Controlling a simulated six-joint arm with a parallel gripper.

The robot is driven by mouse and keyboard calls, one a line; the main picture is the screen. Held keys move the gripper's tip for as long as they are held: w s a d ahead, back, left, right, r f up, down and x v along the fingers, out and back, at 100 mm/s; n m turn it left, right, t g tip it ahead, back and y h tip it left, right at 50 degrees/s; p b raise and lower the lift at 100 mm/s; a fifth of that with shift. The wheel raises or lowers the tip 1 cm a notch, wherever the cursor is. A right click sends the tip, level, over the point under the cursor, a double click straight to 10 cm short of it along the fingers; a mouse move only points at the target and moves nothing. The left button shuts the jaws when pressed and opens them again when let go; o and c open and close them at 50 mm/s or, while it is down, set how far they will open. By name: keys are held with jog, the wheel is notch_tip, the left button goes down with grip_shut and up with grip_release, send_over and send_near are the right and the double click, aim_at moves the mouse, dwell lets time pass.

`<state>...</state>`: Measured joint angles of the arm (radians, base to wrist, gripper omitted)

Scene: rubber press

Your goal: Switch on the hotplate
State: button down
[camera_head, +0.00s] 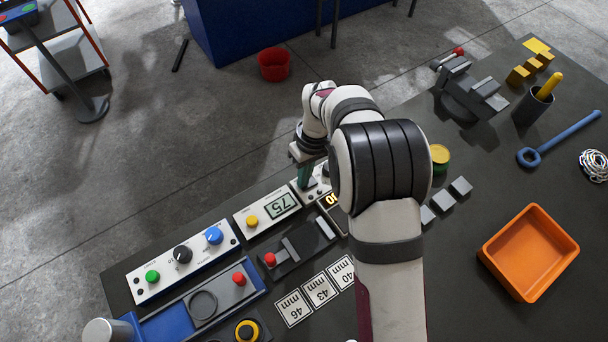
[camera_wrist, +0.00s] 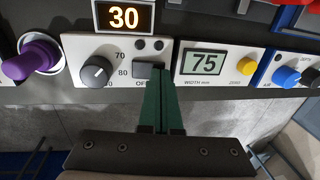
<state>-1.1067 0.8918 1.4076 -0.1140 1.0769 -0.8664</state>
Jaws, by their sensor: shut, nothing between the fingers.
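A white control panel (camera_wrist: 105,52) in the wrist view carries a dark dial (camera_wrist: 97,71) marked 70 and 80. To the dial's right is a dark switch (camera_wrist: 142,71) with partly covered "OF" lettering below it. An amber display (camera_wrist: 124,17) just beyond reads 30. My gripper (camera_wrist: 160,78) is shut and empty, its green fingertips together at the switch's right end and covering part of it. I cannot tell whether they touch it. In the head view my gripper (camera_head: 304,183) points down at the panel, which my arm mostly hides. The hotplate's heating surface is not clearly visible.
A white gauge (camera_head: 268,210) reading 75 stands beside the panel, with a blue-and-black-knob box (camera_head: 190,262) farther left.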

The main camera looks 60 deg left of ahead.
jog(key=shift+f, duration=0.1)
jog(key=shift+s+f, duration=0.15)
jog(key=shift+f, duration=0.05)
jog(key=shift+w, duration=0.2)
jog(key=shift+w+r, duration=0.15)
jog(key=shift+w, duration=0.5)
jog(key=shift+r, duration=0.15)
